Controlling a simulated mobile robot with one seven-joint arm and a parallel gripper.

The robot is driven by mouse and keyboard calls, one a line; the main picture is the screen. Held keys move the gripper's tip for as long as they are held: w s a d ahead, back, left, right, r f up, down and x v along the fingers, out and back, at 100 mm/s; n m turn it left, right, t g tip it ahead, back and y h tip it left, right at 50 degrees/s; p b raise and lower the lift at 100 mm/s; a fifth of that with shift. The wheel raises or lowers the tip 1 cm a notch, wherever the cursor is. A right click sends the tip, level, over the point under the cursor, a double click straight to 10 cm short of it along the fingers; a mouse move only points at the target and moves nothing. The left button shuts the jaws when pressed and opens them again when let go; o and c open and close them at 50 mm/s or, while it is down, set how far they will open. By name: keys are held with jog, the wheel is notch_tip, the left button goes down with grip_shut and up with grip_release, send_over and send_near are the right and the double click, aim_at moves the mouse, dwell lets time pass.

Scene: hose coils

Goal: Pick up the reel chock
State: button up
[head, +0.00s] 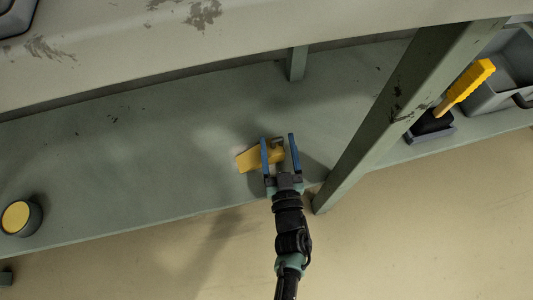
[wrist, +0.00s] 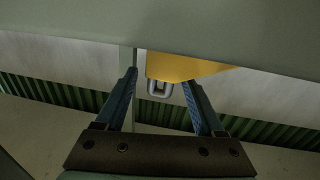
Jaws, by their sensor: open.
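The reel chock appears to be the yellow wedge (head: 245,160) lying on the lower green-grey shelf in the head view. Its thin end points left, and a small grey metal loop shows at its right end. My gripper (head: 278,139) is open, with one blue finger on each side of the chock's right part. In the wrist view, the yellow chock (wrist: 185,68) shows beyond the fingertips, with its grey loop (wrist: 160,88) between the fingers of my gripper (wrist: 160,80). The left finger hides part of the chock in the head view. I cannot tell whether either finger touches it.
A green post (head: 385,115) rises close to the right of my gripper, and the upper board (head: 120,50) overhangs the shelf (head: 110,160). A round yellow-topped container (head: 16,217) stands far left. A yellow-handled brush (head: 465,87) and grey bin (head: 510,65) lie right. The shelf's middle left is clear.

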jog(key=shift+w+a, duration=0.1)
jog(key=shift+w, duration=0.45)
grip_shut()
